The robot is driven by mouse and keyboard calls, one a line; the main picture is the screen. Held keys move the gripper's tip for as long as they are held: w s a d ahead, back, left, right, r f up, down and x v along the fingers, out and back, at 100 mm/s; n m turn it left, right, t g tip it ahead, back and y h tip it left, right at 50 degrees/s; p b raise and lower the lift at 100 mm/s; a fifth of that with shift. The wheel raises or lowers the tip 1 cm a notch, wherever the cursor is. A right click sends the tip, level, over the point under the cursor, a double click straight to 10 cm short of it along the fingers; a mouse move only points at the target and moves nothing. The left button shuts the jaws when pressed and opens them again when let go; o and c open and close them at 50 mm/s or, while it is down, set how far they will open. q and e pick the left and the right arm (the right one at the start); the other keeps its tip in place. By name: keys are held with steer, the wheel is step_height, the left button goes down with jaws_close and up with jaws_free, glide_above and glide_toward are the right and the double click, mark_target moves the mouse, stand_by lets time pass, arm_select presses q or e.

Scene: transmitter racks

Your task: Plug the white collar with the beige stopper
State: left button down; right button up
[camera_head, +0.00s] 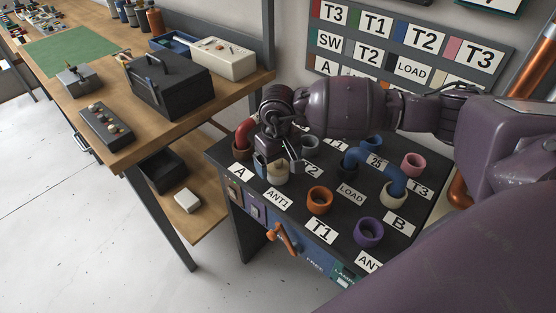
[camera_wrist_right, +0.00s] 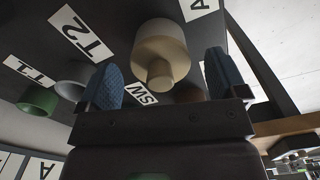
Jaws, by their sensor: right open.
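A whitish-beige round piece (camera_head: 278,175) stands on the dark panel top beside the ANT1 label, under my right gripper (camera_head: 276,158). In the right wrist view, the beige stopper (camera_wrist_right: 160,73) shows as a narrow knob on a wide pale cylinder. I cannot tell where the stopper ends and a white collar begins. My right gripper (camera_wrist_right: 164,70) is open, with one blue-padded finger on each side of the pale piece and visible gaps. My left gripper is out of view.
Orange (camera_head: 320,200), purple (camera_head: 369,232) and pink (camera_head: 413,164) collars stand around on the panel. A red bent pipe (camera_head: 245,132) rises close to my right gripper. A wooden workbench (camera_head: 130,140) with a black case (camera_head: 168,85) is at left.

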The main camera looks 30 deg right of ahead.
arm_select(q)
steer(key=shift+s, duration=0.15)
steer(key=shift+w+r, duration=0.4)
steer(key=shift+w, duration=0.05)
arm_select(e)
step_height(320, 180, up, 11)
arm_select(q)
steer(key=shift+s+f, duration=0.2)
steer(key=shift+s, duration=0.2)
arm_select(e)
steer(key=shift+f, duration=0.1)
